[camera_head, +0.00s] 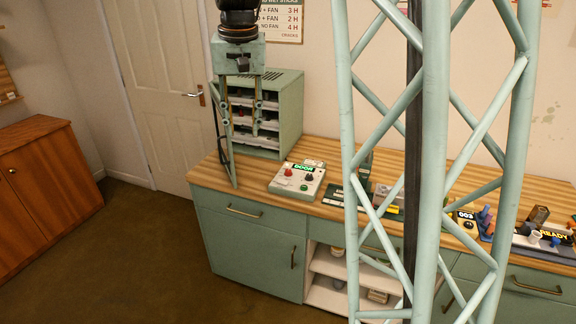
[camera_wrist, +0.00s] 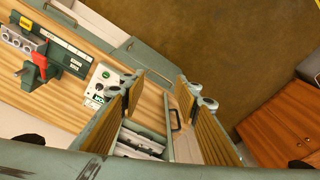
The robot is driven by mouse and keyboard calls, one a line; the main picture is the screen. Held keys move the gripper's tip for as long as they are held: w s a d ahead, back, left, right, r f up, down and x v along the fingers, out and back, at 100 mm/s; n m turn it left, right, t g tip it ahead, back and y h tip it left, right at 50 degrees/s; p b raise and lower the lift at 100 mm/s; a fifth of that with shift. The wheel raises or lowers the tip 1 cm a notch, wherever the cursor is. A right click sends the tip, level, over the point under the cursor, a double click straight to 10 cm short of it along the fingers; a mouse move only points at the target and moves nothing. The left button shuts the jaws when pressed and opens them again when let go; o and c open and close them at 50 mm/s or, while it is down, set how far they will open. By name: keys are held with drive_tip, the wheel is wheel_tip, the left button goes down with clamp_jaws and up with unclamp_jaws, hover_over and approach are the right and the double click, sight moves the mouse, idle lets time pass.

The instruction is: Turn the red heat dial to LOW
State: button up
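The control box (camera_head: 279,184) is pale, with a lit green display reading something like DOOR. It stands on the wooden counter, left of the lattice column. A small red dial (camera_head: 288,172) shows on its top, beside a dark knob and a green button; its setting is too small to read. In the wrist view the box (camera_wrist: 104,77) is partly hidden behind one finger, and I cannot make out the red dial there. My gripper (camera_head: 243,132) is open and empty, pointing down, left of the box; its fingers also show wide apart in the wrist view (camera_wrist: 160,95).
A green cabinet with shelves (camera_head: 287,97) stands on the counter behind my gripper. To the right on the wooden counter (camera_head: 235,178) are a dark green device with a red clamp (camera_wrist: 40,62) and several small items. Open floor (camera_head: 130,240) lies to the left.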

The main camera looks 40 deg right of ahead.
drive_tip(key=w+d+f+m+g+p, duration=0.1)
drive_tip(key=w+d+f+p, duration=0.1)
drive_tip(key=w+d+f, duration=0.4)
drive_tip(key=w+d+f+m+p, duration=0.1)
drive_tip(key=w+d+m+p, duration=0.2)
drive_tip(key=d, duration=0.5)
drive_tip(key=m+p, duration=0.1)
drive_tip(key=p, duration=0.3)
hover_over(288, 170)
wheel_tip(288, 170, down, 14)
drive_tip(key=shift+g+y, duration=0.3)
drive_tip(key=shift+g, duration=0.1)
drive_tip(key=shift+s, duration=0.1)
drive_tip(key=shift+f+p, duration=0.6)
drive_tip(key=shift+f, duration=6.2)
drive_tip(key=shift+c, duration=0.7)
drive_tip(key=c, duration=0.7)
